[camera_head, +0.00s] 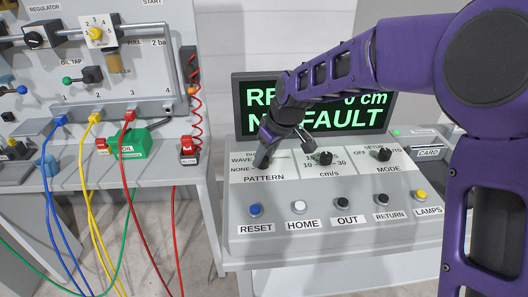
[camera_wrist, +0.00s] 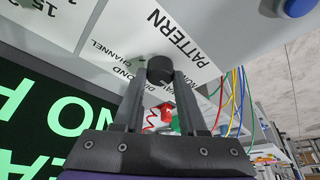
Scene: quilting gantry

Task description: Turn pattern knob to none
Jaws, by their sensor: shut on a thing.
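The black pattern knob (camera_wrist: 160,69) stands on a white plate (camera_wrist: 184,42) marked PATTERN, seen upside down in the wrist view. My gripper (camera_wrist: 160,85) is shut on the knob, one finger on each side. In the head view my gripper (camera_head: 263,156) comes down onto the knob from above and hides most of it. The words WAVE and NONE show on the plate (camera_head: 264,178) left of the gripper. In the wrist view CHANNEL and part of DIAMOND show beside the knob. Which word the knob points to cannot be told.
The speed knob (camera_head: 325,158) and mode knob (camera_head: 384,154) sit to the right. Below is a row of push buttons, including the blue RESET (camera_head: 255,210) and white HOME (camera_head: 299,207). A screen (camera_head: 315,105) with green text, partly hidden by my arm, stands behind the panel.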

